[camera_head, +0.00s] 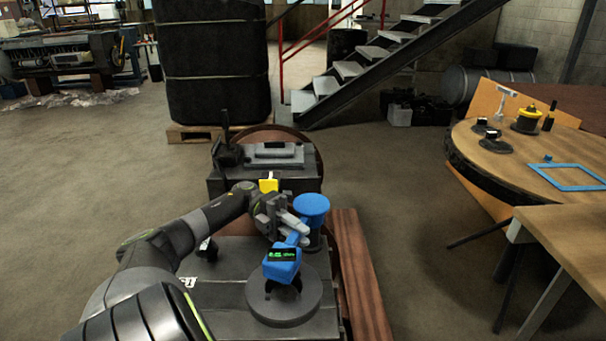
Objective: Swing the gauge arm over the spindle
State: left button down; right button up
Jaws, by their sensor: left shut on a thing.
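The blue gauge arm (293,240) reaches from a blue-capped post (312,208) towards the front and ends in a blue gauge head (282,264) with a lit green display. In this view the gauge head overlaps a round grey disc (284,308) on the machine top; I cannot tell whether this disc is the spindle, or how high the head is above it. My left gripper (297,228) is shut on the gauge arm between post and head, its fingers hiding part of the arm. My right gripper is not in view.
A grey block (275,155) and a dark upright (226,150) stand behind my left gripper, with a yellow piece (269,184) nearer. A brown plank (361,280) runs along the right side. A round wooden table (485,150) with parts stands at right; open floor lies between.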

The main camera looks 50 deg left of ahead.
pick_arm(q)
jog(key=c, duration=1.3)
grip_release()
jog(key=shift+a, duration=0.15)
